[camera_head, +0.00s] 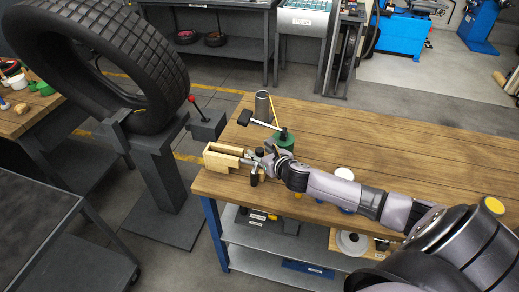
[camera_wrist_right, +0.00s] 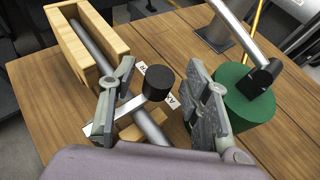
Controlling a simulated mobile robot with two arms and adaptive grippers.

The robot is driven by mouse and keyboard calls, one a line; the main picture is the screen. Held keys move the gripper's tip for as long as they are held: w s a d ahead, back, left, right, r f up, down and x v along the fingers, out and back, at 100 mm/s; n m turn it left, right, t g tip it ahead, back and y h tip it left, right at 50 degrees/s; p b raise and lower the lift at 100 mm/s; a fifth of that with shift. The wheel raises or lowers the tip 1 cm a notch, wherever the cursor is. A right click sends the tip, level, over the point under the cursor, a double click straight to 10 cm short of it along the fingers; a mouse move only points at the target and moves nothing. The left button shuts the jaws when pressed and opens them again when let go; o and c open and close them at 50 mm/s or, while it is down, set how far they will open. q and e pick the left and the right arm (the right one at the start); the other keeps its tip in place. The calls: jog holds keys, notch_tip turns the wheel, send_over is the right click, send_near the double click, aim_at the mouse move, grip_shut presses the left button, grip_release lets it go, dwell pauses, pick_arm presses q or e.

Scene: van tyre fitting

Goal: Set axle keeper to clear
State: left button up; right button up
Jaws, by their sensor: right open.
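In the right wrist view, a short lever with a black cylindrical knob, seemingly the axle keeper (camera_wrist_right: 158,82), lies across a grey metal rod (camera_wrist_right: 97,47). White labels lie beside it, partly covered; their full words cannot be read. The rod runs from a wooden fixture (camera_wrist_right: 88,40) toward my wrist; the fixture also shows in the head view (camera_head: 222,161). My right gripper (camera_wrist_right: 163,92) is open, with one finger on each side of the knob. I cannot tell whether either finger touches it. In the head view, my right gripper (camera_head: 262,162) is beside the fixture at the bench's left end.
Left of the bench (camera_head: 420,150), a large tyre (camera_head: 100,60) sits on a stand with a red-knobbed lever (camera_head: 192,99).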

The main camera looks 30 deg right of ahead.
jog(key=shift+w+f, duration=0.15)
jog(key=shift+w, duration=0.3)
jog(key=shift+c, duration=0.5)
grip_shut()
